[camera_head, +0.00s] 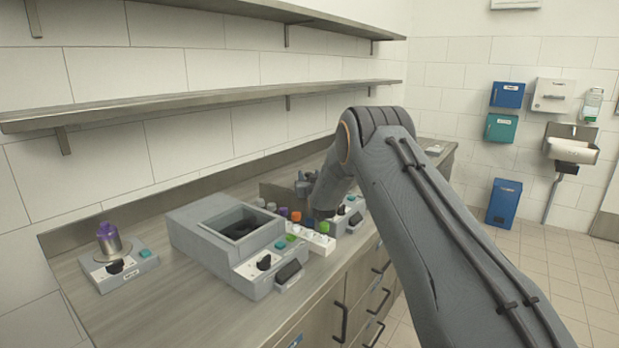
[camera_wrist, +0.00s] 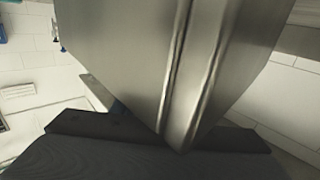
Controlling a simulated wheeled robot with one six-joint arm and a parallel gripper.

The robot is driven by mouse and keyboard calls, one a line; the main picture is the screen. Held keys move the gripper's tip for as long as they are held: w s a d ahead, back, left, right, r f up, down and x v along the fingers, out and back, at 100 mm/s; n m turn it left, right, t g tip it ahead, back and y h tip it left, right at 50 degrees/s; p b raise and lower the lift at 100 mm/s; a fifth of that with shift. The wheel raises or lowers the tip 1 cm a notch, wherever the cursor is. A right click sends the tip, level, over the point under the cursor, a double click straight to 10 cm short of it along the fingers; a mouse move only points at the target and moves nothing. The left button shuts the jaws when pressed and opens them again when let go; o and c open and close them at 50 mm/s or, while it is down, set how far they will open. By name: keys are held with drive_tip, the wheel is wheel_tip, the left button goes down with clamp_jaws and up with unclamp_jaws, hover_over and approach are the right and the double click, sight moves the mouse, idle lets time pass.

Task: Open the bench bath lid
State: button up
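The bench bath (camera_head: 190,233) is a grey box on the bench, left of my arm in the head view. Its top shows a dark rectangular opening, with no lid lying over it. A brownish-grey panel (camera_head: 276,194) stands tilted up just right of the opening, partly behind my gripper (camera_head: 304,188); it looks like the raised lid. In the wrist view a large metal panel (camera_wrist: 120,55) with a folded edge fills the middle, very close to my gripper (camera_wrist: 160,135). I cannot tell whether the fingers grip it or only touch it.
Coloured-cap bottles (camera_head: 296,217) and a white rack (camera_head: 313,240) stand right of the bath. A small device with a purple-topped metal cup (camera_head: 108,240) is at left. A control unit (camera_head: 344,222) sits beyond the rack. Two shelves (camera_head: 200,107) run above.

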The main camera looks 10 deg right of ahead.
wheel_tip(320, 180, up, 10)
drive_tip(key=b, duration=0.2)
drive_tip(key=shift+b, duration=0.35)
